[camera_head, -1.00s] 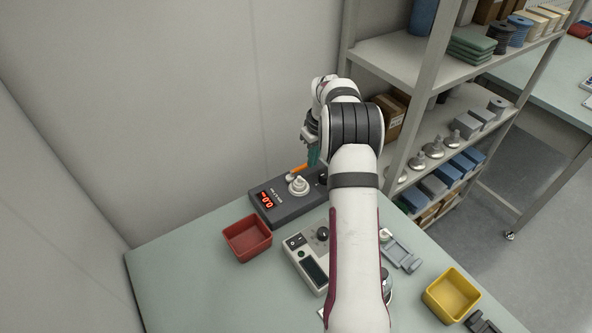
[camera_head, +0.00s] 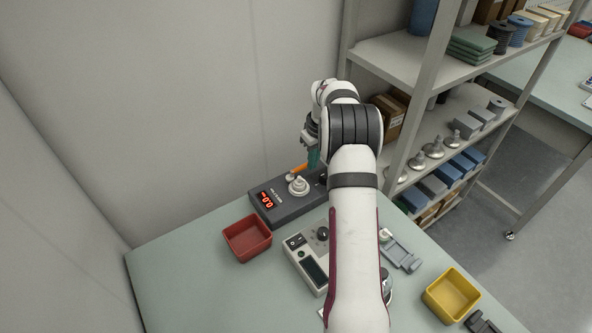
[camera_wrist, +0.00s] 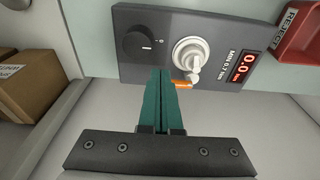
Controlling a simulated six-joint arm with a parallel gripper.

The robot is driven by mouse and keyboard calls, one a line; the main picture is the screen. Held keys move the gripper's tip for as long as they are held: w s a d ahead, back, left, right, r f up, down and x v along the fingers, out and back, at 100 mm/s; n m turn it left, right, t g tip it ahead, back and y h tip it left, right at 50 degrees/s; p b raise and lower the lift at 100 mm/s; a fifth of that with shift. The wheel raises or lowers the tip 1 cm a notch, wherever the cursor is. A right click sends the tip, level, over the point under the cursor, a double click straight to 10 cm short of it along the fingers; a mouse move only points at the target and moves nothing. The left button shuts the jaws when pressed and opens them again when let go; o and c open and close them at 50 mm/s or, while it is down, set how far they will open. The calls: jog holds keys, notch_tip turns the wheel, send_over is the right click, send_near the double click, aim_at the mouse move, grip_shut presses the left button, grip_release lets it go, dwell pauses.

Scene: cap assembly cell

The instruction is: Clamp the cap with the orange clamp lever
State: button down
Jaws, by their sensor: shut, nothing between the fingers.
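The dark grey test unit (camera_head: 287,210) stands at the back of the table with a red display. The pale cap (camera_head: 298,186) sits upright on it; the wrist view also shows the cap (camera_wrist: 189,54). The orange clamp lever (camera_head: 300,168) lies right behind the cap in the head view; in the wrist view the orange lever (camera_wrist: 183,85) shows just below the cap, partly hidden by the fingers. My gripper (camera_wrist: 166,72) has its green fingers shut and empty, with the tips beside the orange lever. I cannot tell whether they touch it.
A black knob (camera_wrist: 139,43) is on the unit. A red bin (camera_head: 247,239) is at the left, a yellow bin (camera_head: 452,295) at the right. A grey control box (camera_head: 306,261) stands in front. A shelf (camera_head: 400,60) stands behind at the right.

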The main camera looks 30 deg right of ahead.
jog(key=shift+f, duration=1.85)
jog(key=shift+w, duration=0.15)
jog(key=shift+w+d, duration=0.25)
jog(key=shift+w, duration=0.15)
jog(key=shift+w, duration=0.1)
